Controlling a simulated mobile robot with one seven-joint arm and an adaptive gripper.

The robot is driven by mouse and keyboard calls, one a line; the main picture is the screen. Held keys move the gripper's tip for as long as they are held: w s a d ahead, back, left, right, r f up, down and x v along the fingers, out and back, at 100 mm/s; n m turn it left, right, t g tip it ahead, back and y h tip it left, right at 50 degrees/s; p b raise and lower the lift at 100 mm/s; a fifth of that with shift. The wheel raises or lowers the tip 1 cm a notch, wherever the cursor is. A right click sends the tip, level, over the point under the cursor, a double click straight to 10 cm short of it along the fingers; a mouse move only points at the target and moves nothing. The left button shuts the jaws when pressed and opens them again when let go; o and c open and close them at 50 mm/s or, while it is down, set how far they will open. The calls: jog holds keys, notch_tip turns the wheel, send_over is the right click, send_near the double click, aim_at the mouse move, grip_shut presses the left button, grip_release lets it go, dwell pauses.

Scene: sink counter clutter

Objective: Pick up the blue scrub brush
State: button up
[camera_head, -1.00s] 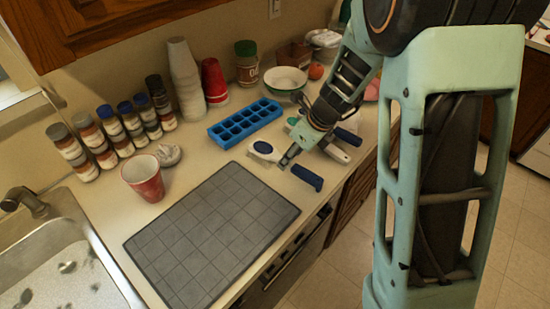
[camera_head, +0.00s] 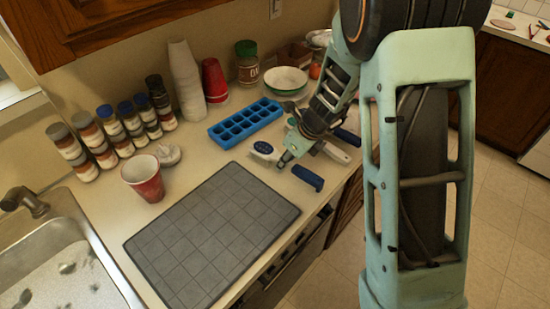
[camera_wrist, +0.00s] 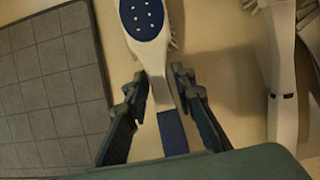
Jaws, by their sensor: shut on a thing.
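The blue scrub brush (camera_head: 263,149) lies on the counter to the right of the grey mat, with a white body, a blue oval on its head and a blue handle end (camera_head: 308,177). In the wrist view the brush (camera_wrist: 143,18) shows white dots on the blue oval and bristles at its side. My gripper (camera_head: 284,161) is over the middle of the brush. The brush appears still at counter level.
A grey mat (camera_head: 212,232) lies to the left of the brush. A blue ice tray (camera_head: 245,124) is behind it. White-handled utensils (camera_wrist: 284,100) lie close on the right. A red cup (camera_head: 144,180), stacked cups, bottles and a bowl (camera_head: 286,78) stand farther back.

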jog(key=shift+r, duration=0.1)
grip_shut()
jog(key=shift+r, duration=0.25)
jog(key=r, duration=0.3)
jog(key=shift+s+r+p, duration=0.1)
jog(key=shift+s+p, duration=0.1)
jog(key=shift+p, duration=0.2)
jog(key=s+r+p, duration=0.2)
jog(key=s+r, duration=0.7)
jog(key=s, duration=0.4)
jog(key=shift+s, duration=0.3)
jog(key=shift+o, duration=2)
grip_release()
jog(key=c, duration=0.3)
